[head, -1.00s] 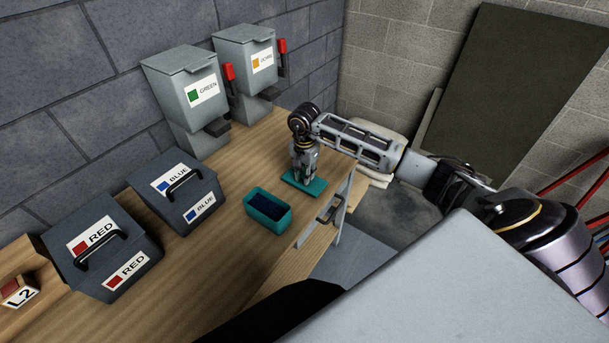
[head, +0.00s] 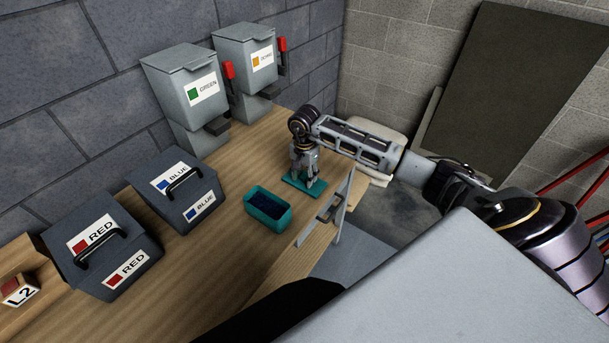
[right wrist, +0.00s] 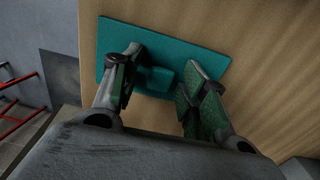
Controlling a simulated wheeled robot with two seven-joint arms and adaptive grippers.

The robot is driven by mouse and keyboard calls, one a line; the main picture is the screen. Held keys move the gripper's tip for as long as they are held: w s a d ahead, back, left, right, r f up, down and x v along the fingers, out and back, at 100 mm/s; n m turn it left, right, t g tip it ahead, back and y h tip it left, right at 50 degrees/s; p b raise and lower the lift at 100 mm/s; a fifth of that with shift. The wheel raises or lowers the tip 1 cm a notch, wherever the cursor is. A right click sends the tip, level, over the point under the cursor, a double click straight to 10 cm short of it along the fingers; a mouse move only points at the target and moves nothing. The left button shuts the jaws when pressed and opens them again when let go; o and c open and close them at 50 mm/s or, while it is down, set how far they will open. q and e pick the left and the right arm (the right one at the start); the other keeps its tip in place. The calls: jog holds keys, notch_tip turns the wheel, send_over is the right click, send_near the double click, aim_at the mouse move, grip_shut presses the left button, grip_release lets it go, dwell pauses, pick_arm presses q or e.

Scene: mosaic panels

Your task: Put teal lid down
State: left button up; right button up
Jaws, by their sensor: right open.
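The teal lid (head: 291,182) lies flat on the wooden table, near its right end. It also shows in the right wrist view (right wrist: 120,38), with a raised teal handle (right wrist: 158,77) in its middle. My right gripper (head: 309,183) points down over the lid. In the right wrist view its two fingers (right wrist: 160,88) are apart on either side of the handle, with gaps between. The teal open box (head: 254,213) with dark blue pieces inside stands left of the lid. My left gripper is not in view.
Grey dispensers labelled GREEN (head: 190,95) and another (head: 246,70) stand along the wall. Dark bins marked BLUE (head: 165,210) and RED (head: 70,270) stand at left. A grey bracket (head: 341,212) rises at the table's front edge. Bare wood lies behind the teal box.

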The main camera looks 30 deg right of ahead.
aim_at(305, 175)
jog(key=shift+r, duration=0.15)
notch_tip(305, 175, up, 12)
jog(key=b, duration=0.2)
dwell(0.8)
dwell(0.7)
